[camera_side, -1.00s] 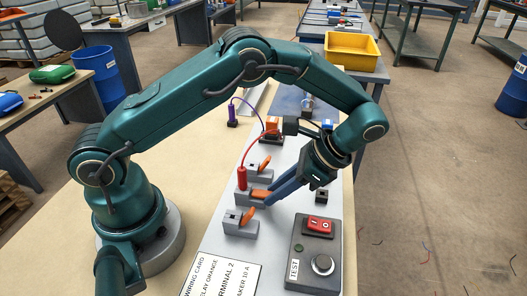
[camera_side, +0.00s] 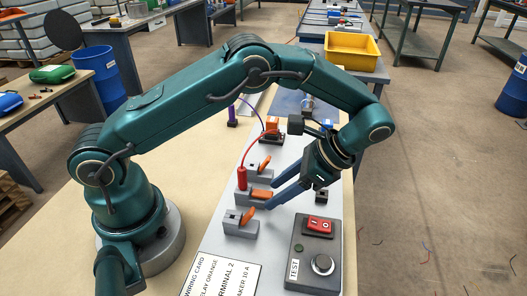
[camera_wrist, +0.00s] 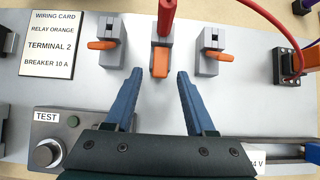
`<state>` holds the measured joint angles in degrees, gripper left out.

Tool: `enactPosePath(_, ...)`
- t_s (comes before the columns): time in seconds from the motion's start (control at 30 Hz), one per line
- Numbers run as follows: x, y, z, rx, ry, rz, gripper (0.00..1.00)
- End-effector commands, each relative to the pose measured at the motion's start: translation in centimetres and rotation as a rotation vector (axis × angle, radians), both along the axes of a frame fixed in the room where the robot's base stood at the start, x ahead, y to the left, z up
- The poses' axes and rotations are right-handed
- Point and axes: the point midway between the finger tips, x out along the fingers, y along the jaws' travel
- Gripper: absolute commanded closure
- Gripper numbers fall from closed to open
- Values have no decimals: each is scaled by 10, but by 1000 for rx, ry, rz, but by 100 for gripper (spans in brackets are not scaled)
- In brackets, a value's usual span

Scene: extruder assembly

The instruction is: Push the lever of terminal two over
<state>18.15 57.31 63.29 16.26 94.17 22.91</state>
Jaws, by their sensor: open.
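Three grey terminals with orange levers stand in a row on the pale panel. The middle terminal (camera_side: 242,198) has a red plug (camera_side: 242,178) standing in it with a red wire. Its orange lever (camera_side: 261,194) lies fairly flat and points toward my gripper; in the wrist view the lever (camera_wrist: 160,63) points straight at the gap between my fingers.
A TEST box (camera_side: 313,256) with a red switch and round button stands near the panel's front right. A wiring card (camera_wrist: 53,45) reads terminal 2, relay orange, breaker 10 A. An orange relay (camera_side: 271,127) with wires sits farther back.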

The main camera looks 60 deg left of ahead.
Motion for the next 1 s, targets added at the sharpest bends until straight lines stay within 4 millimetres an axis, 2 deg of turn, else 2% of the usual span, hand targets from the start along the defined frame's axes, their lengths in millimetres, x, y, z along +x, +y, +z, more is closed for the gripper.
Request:
enactPosePath(0.5, 18, -18, 32, -1, -1, -1, 45)
enactPosePath(1.0, 20, -20, 36, -1, -1, 0, 45)
